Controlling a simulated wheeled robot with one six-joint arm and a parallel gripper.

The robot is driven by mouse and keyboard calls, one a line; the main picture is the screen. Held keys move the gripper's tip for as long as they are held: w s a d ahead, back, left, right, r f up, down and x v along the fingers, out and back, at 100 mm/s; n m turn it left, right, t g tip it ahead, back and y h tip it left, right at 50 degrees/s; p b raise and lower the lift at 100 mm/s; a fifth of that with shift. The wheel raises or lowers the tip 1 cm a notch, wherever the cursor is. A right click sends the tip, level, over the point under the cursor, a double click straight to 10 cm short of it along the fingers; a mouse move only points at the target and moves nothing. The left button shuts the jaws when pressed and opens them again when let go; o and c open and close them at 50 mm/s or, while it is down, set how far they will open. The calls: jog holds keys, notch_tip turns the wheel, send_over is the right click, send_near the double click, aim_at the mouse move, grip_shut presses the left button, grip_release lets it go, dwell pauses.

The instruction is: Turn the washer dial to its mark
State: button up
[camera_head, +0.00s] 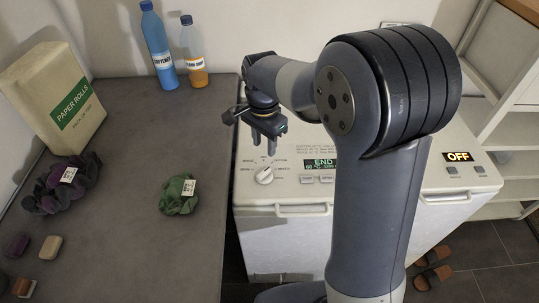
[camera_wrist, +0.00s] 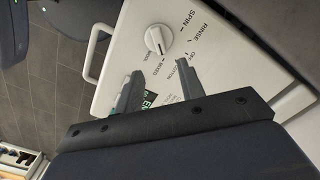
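The washer dial (camera_head: 264,175) is a round white knob on the left machine's white top panel, left of a lit display (camera_head: 320,163) reading END. In the wrist view the dial (camera_wrist: 158,40) shows a raised grip ridge, with SPIN, RINSE, MIXED and other labels around it. I cannot tell which label it points to. My gripper (camera_head: 264,145) hangs above and just behind the dial in the head view. In the wrist view my gripper (camera_wrist: 158,86) has its two fingers apart and nothing between them. The dial lies beyond the fingertips, apparently untouched.
A second toploader stands at the right, its display (camera_head: 458,157) reading OFF. The grey counter (camera_head: 150,240) at left holds a paper rolls box (camera_head: 55,100), two bottles (camera_head: 158,45), a green cloth (camera_head: 177,195) and a purple cloth (camera_head: 65,185). My arm hides part of both machines.

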aim_at(265, 171)
notch_tip(265, 171, down, 10)
jog(key=shift+s+f+p, duration=0.1)
jog(key=shift+f+p, duration=0.15)
jog(key=shift+p, duration=0.35)
jog(key=shift+c, duration=0.5)
grip_shut()
